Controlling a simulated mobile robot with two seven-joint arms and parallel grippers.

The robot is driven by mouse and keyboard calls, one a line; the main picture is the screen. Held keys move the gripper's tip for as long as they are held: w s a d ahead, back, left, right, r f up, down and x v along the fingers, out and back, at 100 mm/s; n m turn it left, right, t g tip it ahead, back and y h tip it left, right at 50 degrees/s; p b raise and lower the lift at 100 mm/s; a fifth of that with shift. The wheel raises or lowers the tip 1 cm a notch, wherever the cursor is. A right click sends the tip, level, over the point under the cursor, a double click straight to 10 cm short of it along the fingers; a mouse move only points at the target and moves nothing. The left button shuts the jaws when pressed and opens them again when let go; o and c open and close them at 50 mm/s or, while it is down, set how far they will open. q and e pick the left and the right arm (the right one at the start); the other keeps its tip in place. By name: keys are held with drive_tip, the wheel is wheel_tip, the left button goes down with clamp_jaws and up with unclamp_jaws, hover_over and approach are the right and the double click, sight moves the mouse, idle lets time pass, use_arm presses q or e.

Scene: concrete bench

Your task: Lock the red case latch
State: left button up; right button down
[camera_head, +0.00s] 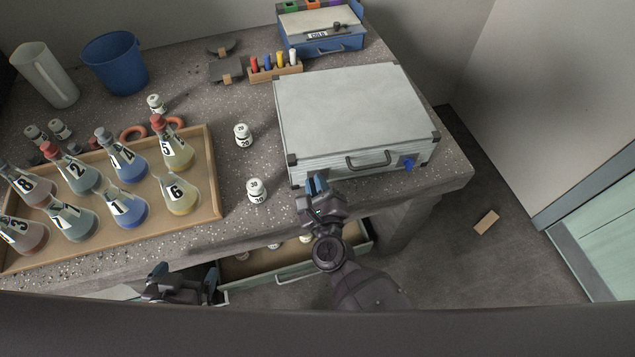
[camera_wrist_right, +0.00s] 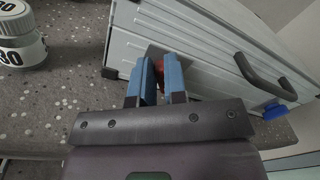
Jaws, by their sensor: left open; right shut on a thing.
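The grey case (camera_head: 355,110) sits on the bench with its lid down and its front facing me. The red latch (camera_wrist_right: 160,66) shows as a small bit of red between my right fingertips; the fingers hide most of it, so its angle cannot be told. My right gripper (camera_head: 318,186) is at the left part of the case front and is shut on the red latch. A blue latch (camera_head: 408,164) is on the right of the case handle (camera_head: 368,160). My left gripper (camera_head: 185,284) is open and empty, low in front of the bench edge.
An open drawer (camera_head: 290,278) is below the bench edge. A wooden tray (camera_head: 212,170) of numbered flasks stands at left. White-lidded jars (camera_head: 256,190) stand between tray and case. A blue toolbox (camera_head: 330,45) and a marker rack (camera_head: 276,73) are behind.

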drive_tip(key=shift+r, duration=0.1)
idle(0.3)
drive_tip(key=c, duration=1.2)
unclamp_jaws()
drive_tip(key=shift+o, duration=0.2)
drive_tip(key=v, duration=1)
drive_tip(key=shift+s, duration=0.35)
